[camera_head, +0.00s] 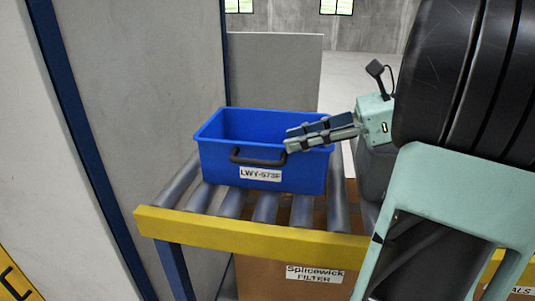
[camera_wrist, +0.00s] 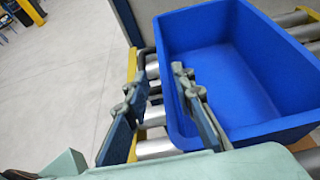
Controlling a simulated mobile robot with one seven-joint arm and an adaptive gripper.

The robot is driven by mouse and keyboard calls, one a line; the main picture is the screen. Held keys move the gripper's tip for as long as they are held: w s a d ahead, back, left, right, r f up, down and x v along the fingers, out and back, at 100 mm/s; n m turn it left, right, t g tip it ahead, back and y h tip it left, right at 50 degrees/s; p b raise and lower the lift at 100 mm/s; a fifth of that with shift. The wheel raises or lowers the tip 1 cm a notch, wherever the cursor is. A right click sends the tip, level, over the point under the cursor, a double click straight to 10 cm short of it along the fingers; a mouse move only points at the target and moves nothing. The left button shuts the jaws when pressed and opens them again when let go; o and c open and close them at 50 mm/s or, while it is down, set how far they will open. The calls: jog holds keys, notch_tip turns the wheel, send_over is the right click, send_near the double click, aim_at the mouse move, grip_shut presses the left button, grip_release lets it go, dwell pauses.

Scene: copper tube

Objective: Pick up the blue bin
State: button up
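The blue bin (camera_head: 218,160) stands upright and open-topped on a roller conveyor. Its front has a dark handle (camera_head: 258,161) and a white label (camera_head: 260,174) reading LWY-573F. My gripper (camera_head: 287,138) reaches in from the right, and its fingers overlap the bin's right part in the head view. In the wrist view my gripper (camera_wrist: 156,75) has its two fingers clearly apart with nothing held between them. There the bin (camera_wrist: 225,65) looks empty; one finger overlaps its near-side wall and the other is outside it. I cannot tell whether a finger touches the wall.
The conveyor has grey rollers (camera_head: 265,206) and a yellow front rail (camera_head: 245,233). A cardboard box (camera_head: 290,277) labelled Splicewick Filter sits below. A grey panel (camera_head: 275,70) stands behind the bin, and a wall with a blue post (camera_head: 84,132) is at left. Open floor (camera_wrist: 60,90) shows in the wrist view.

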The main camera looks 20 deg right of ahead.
aim_at(266, 153)
jog(key=x, duration=0.7)
jog(key=shift+w+d+r+p, duration=0.1)
jog(key=shift+w+p, duration=0.25)
jog(key=shift+w, duration=0.05)
jog(key=shift+c, duration=0.6)
grip_shut()
